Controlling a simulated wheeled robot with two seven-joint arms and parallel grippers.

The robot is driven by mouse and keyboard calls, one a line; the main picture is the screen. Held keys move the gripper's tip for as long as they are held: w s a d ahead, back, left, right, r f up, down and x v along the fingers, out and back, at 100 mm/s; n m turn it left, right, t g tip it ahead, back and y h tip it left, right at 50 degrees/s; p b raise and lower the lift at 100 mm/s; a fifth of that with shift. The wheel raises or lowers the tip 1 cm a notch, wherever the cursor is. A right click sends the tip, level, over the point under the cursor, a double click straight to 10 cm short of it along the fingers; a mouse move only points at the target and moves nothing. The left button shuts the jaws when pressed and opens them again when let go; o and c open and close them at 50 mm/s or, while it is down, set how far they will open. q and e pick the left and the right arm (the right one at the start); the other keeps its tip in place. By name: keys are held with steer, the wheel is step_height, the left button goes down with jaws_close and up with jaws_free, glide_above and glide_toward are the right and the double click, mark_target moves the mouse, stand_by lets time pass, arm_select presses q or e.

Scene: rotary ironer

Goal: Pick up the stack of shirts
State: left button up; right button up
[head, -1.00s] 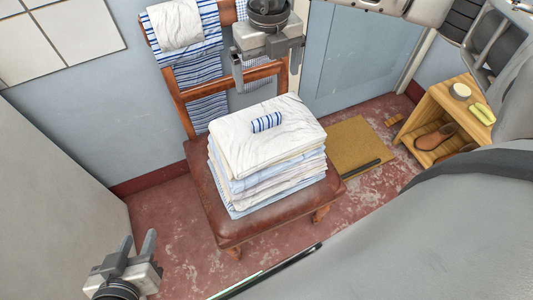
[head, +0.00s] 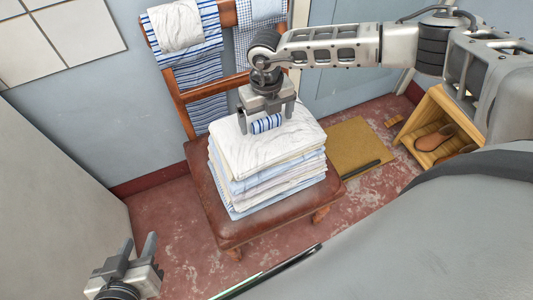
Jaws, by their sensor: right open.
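The stack of folded shirts (head: 268,165), white and pale blue, sits on the brown seat of a wooden chair (head: 232,226). A small blue-and-white striped roll (head: 266,123) lies on top of the stack. My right gripper (head: 266,122) is open just over the stack's top, its two fingers on either side of the striped roll. I cannot tell whether the fingertips touch the cloth. My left gripper (head: 137,247) is open and empty at the lower left, apart from the chair.
Striped and white cloths (head: 187,45) hang over the chair back. A tan mat (head: 358,144) lies on the red floor right of the chair. A wooden shelf (head: 428,118) with brown shoes (head: 434,138) stands at the right. A pale panel (head: 55,220) stands at the left.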

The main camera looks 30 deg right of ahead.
steer(key=shift+f, duration=0.5)
steer(key=c, duration=2)
steer(key=shift+w+r, duration=0.1)
steer(key=shift+c, duration=0.6)
steer(key=shift+r, duration=0.1)
